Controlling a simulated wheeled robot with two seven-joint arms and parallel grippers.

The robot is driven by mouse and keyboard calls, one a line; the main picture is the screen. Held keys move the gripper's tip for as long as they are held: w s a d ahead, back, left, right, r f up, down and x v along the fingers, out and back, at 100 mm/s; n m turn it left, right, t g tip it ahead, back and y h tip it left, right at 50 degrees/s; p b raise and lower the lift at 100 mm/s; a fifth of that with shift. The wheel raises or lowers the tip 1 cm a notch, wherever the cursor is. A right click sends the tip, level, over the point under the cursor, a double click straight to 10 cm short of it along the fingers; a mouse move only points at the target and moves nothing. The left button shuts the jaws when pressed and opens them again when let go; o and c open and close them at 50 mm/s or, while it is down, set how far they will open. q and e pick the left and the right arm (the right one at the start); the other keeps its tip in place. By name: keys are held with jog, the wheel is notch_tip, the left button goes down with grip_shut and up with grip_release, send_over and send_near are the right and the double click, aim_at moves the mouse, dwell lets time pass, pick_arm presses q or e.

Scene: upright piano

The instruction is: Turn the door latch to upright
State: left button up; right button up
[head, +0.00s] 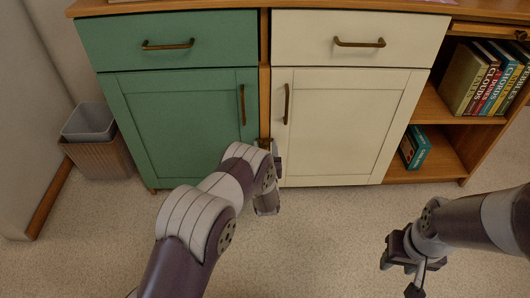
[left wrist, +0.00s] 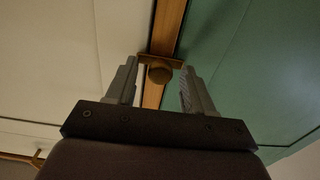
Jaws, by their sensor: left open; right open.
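The door latch (left wrist: 160,72) is a small brown bar with a round knob. It sits on the wooden strip between the green door (head: 180,125) and the white door (head: 340,125). In the left wrist view its bar lies crosswise over the strip. In the head view it is mostly hidden behind my left gripper (head: 273,150). In the left wrist view the open left gripper (left wrist: 159,72) has one finger on each side of the knob, with gaps visible and no clear contact. My right gripper (head: 400,275) is open and empty above the carpet at the lower right.
A green drawer (head: 200,28) and a white drawer (head: 400,28) are above the doors. Vertical handles (head: 242,105) (head: 287,105) flank the strip. Shelves with books (head: 480,80) are at the right. A waste bin (head: 97,150) stands at the left. The carpet in front is clear.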

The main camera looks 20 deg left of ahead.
pick_arm(q)
jog(key=shift+c, duration=0.3)
grip_shut()
jog(key=m+p, duration=0.1)
jog(key=m, duration=0.2)
jog(key=shift+r, duration=0.1)
jog(key=m+p, duration=0.1)
jog(key=m, duration=0.4)
jog(key=shift+d+m+p, duration=0.1)
jog(key=shift+m+p, duration=0.2)
jog(key=shift+p, duration=0.05)
jog(key=m, duration=0.4)
jog(key=shift+f+p, duration=0.2)
jog(key=shift+p, duration=0.15)
jog(key=shift+f+m+p, duration=0.1)
jog(key=shift+m+p, duration=0.2)
jog(key=shift+m, duration=2.4)
